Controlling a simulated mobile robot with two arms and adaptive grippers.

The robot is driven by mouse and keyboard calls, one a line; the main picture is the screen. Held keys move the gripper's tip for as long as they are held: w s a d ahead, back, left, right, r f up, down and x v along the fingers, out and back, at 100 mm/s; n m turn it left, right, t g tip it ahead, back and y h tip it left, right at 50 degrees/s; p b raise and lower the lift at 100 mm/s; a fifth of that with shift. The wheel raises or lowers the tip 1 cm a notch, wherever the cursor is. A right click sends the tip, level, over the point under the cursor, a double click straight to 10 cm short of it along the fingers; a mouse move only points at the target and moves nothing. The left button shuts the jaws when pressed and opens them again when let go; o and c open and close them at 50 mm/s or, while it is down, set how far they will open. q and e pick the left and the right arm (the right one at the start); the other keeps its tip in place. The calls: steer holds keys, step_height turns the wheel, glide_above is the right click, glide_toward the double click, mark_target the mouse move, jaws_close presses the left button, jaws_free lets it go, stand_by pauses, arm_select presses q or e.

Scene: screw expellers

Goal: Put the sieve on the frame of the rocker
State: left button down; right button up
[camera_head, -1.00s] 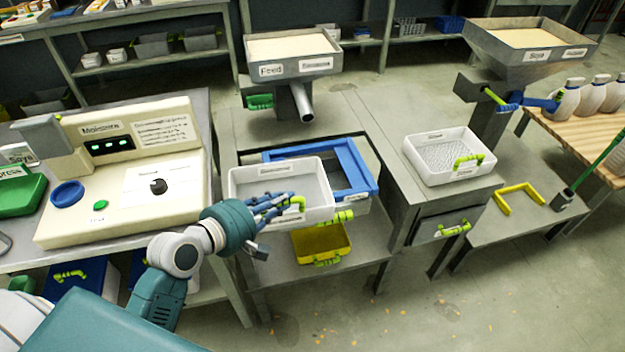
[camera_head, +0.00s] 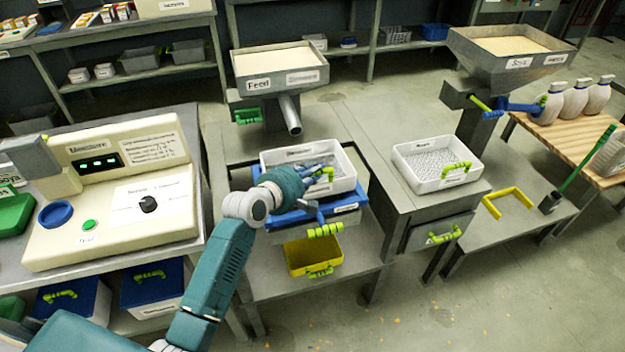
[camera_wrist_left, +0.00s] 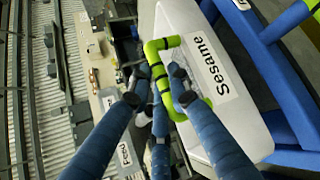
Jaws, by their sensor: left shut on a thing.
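The sieve (camera_head: 342,184) is a white tray with a green handle. In the wrist view its wall (camera_wrist_left: 190,25) carries a Sesame label. My left gripper (camera_head: 316,176) is shut on the handle; its blue fingers (camera_wrist_left: 155,85) close around the green bar in the wrist view. The blue frame of the rocker (camera_head: 288,219) shows below and in front of the sieve, and beside it in the wrist view (camera_wrist_left: 270,75). The sieve covers the frame's back part. I cannot tell whether the two touch. My right gripper is not in view.
A feed hopper (camera_head: 280,75) with a spout stands behind the rocker. Another white tray (camera_head: 465,178) with a perforated bottom stands to the right. A yellow bin (camera_head: 312,257) is below the frame. The moisture meter (camera_head: 105,190) stands at left.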

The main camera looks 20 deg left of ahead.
arm_select(q)
steer(key=shift+f, duration=1.6)
steer(key=c, duration=1.6)
jaws_free()
steer(key=shift+s+f, duration=0.1)
steer(key=shift+s+a, duration=0.1)
steer(key=v, duration=1.1)
steer(key=shift+s+a+r, duration=0.1)
steer(key=shift+s+r, duration=0.2)
